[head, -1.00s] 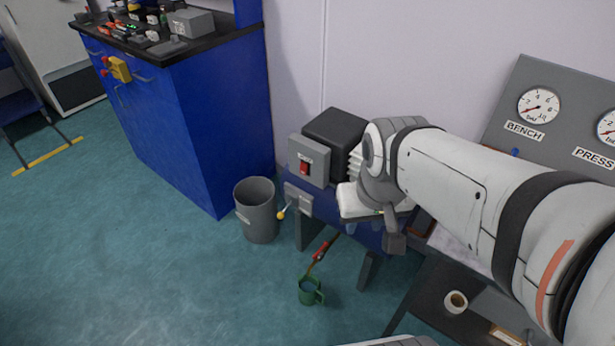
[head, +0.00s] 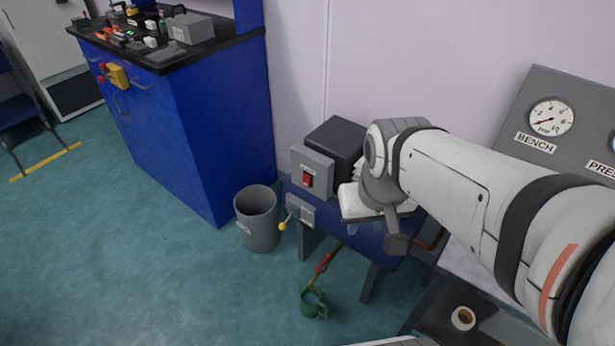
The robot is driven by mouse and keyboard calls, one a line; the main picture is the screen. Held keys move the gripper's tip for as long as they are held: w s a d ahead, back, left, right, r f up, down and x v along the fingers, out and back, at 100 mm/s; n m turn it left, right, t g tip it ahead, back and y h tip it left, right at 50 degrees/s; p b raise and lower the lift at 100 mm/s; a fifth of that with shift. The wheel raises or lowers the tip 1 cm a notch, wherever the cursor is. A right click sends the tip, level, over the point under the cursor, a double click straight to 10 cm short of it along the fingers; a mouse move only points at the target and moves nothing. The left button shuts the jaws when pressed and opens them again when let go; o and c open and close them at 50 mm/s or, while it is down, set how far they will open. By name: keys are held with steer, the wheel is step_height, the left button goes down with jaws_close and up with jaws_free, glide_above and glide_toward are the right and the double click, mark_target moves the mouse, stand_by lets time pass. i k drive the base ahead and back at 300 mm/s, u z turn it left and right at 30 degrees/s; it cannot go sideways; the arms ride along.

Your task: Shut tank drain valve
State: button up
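A blue tank (head: 368,243) on dark legs stands by the wall, partly covered by my arm. Below it a thin copper-coloured drain pipe slopes down to the left, with a red valve handle (head: 323,263) that looks roughly in line with the pipe.
A grey bin (head: 257,218) stands left of the tank. A yellow-knobbed lever (head: 283,226) sticks out between them. A grey switch box (head: 312,172) with a red switch sits above the tank. A low shelf with a tape roll (head: 463,318) is at right. Floor at front left is clear.

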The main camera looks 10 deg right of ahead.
mark_target(318, 268)
steer(key=k, duration=1.25)
steer(key=u, duration=0.35)
steer(key=i, duration=1.5)
steer(key=z, duration=0.1)
